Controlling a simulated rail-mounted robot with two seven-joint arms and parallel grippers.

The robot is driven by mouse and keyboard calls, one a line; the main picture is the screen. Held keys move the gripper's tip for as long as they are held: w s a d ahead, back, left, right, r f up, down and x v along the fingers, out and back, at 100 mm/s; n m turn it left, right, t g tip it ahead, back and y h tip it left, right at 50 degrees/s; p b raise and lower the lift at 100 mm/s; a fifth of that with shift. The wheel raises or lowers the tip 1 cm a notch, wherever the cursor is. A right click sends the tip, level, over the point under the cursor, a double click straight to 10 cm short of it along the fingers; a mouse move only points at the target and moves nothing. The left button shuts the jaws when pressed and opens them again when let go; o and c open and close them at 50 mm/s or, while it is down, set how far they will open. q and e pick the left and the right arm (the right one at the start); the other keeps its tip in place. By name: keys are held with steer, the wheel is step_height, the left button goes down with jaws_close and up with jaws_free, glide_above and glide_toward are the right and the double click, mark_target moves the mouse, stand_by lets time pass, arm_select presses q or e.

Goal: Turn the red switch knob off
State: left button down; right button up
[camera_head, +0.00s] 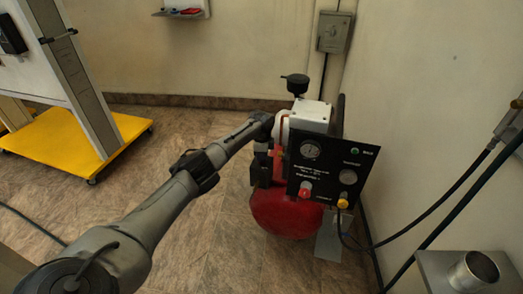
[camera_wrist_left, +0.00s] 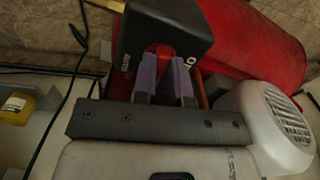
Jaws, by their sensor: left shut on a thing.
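The red switch knob (camera_wrist_left: 163,49) sits on a black switch box (camera_wrist_left: 180,25) with white lettering on its face, seen in the left wrist view. My left gripper (camera_wrist_left: 163,72) has one finger on each side of the knob and is shut on it. The fingers cover part of the knob, and its exact angle is hard to tell. In the head view my left gripper (camera_head: 262,168) is at the left side of the red compressor (camera_head: 285,213), and the switch knob cannot be made out there. My right gripper is not in view.
A black gauge panel (camera_head: 330,165) with a separate red knob (camera_head: 305,189) and a yellow knob (camera_head: 342,203) stands close to the right of my left gripper. A yellow-based stand (camera_head: 60,140) is at the left. Hoses hang at the right; the left floor is open.

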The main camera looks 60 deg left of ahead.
arm_select(q)
steer(key=n+p, duration=0.2)
steer(key=shift+r+n, duration=0.2)
steer(key=shift+n, duration=0.2)
steer(key=n+p, duration=0.2)
steer(key=n, duration=0.1)
steer(key=shift+f+n, duration=0.1)
steer(key=shift+n, duration=0.2)
steer(key=n, duration=0.5)
steer(key=shift+p, duration=0.4)
steer(key=shift+f+n, duration=0.1)
steer(key=shift+n, duration=1.8)
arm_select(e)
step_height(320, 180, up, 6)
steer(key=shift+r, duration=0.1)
arm_select(q)
steer(key=c, duration=1.2)
jaws_free()
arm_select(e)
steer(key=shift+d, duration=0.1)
arm_select(q)
steer(key=shift+o, duration=0.2)
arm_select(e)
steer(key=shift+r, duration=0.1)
